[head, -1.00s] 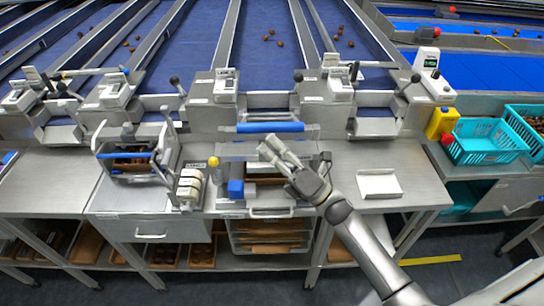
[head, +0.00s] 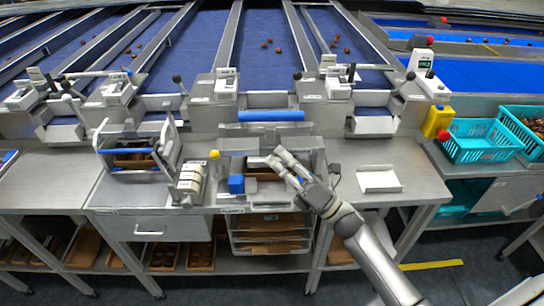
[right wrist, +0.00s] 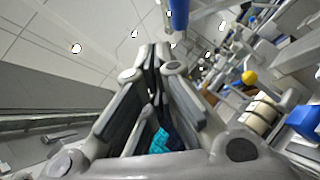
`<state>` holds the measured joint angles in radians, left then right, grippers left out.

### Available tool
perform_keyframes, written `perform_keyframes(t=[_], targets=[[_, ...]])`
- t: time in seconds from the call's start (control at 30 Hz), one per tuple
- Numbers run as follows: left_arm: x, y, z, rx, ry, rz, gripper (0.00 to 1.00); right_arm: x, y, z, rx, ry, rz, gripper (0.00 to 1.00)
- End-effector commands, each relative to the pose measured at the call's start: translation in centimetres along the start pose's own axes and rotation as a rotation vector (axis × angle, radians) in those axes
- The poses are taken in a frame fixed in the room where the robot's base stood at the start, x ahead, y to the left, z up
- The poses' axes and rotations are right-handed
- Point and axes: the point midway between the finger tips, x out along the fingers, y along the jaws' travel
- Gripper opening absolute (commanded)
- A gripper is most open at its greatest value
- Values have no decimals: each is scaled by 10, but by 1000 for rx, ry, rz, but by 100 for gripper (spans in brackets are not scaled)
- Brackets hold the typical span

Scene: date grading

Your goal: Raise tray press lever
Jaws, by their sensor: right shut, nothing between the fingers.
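The tray press (head: 228,146) stands on the steel bench at the centre of the head view. Its lever has a blue bar grip (head: 271,115) lying level across the back of the press. A blue bar (right wrist: 178,14) also shows at the top of the right wrist view, beyond the fingertips. My right gripper (head: 278,160) is shut and empty over the front of the press, below and apart from the blue bar. Its closed fingers (right wrist: 158,58) fill the middle of the wrist view. A brown tray (head: 262,173) is partly visible inside the press. My left gripper is not in view.
A yellow knob (head: 214,154), a blue block (head: 236,184) and a white roller counter (head: 190,178) stand left of the press. A second press (head: 110,160) is further left. A pale plate (head: 379,181) lies to the right. Teal baskets (head: 478,152) stand far right.

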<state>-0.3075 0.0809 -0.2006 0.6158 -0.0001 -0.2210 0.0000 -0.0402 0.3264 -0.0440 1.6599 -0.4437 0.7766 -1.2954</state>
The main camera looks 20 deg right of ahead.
Motion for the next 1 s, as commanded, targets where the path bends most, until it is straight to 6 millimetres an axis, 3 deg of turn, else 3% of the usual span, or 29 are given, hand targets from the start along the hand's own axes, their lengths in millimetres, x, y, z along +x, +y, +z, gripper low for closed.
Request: perform_keyframes(t=[0.03,0.17,0.4,1.0], targets=[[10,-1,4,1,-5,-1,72,-15,-3,-3,0,1,-3,0],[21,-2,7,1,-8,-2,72,-41,1,-3,1,2,-3,0],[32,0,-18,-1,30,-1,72,-72,6,-2,2,2,-3,0],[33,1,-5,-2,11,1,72,-77,9,-1,2,3,-2,0]])
